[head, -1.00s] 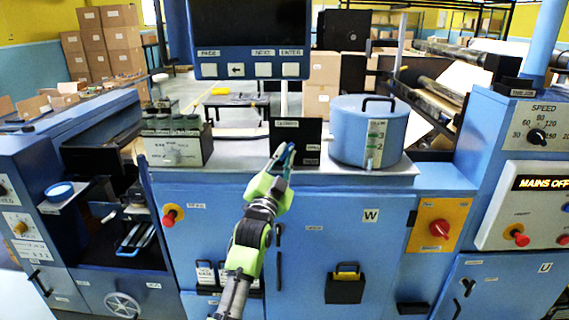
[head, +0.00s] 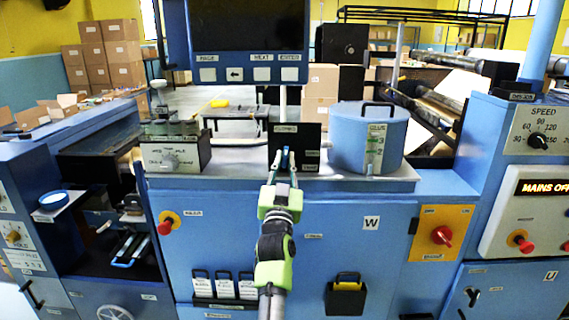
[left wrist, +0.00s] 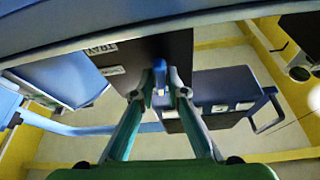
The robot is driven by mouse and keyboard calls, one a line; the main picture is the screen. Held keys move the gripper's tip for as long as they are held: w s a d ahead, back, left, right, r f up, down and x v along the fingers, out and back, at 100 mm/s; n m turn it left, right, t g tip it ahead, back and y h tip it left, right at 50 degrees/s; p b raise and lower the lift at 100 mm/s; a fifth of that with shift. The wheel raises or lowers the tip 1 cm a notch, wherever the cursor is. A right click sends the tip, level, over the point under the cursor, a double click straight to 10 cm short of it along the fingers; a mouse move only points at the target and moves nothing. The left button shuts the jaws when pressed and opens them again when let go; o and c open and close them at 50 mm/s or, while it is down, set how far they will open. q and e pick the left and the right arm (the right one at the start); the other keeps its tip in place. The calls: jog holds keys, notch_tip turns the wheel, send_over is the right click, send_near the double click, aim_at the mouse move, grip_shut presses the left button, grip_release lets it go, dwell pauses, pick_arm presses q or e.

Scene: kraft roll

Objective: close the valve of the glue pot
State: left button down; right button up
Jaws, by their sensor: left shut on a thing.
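The glue pot (head: 350,140) is a blue cylinder with a black top handle and a green level scale, standing on the grey counter at centre right. Left of it stands a small black panel (head: 310,137) with white labels, also in the left wrist view (left wrist: 150,48). My left gripper (head: 285,162) is at the front of this panel, to the left of the pot. In the left wrist view, the fingertips (left wrist: 161,88) are closed on a small blue lever (left wrist: 160,75) in front of the panel. A valve on the pot itself cannot be made out. My right gripper is not seen.
A hanging screen (head: 248,38) with a button row is above the counter (head: 235,160). A red knob on a yellow plate (head: 442,236) is on the cabinet front at right.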

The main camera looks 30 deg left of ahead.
pick_arm(q)
jog(key=shift+f, duration=0.15)
jog(key=c, duration=2.1)
grip_release()
notch_tip(320, 180, up, 10)
jog(key=shift+r, duration=0.1)
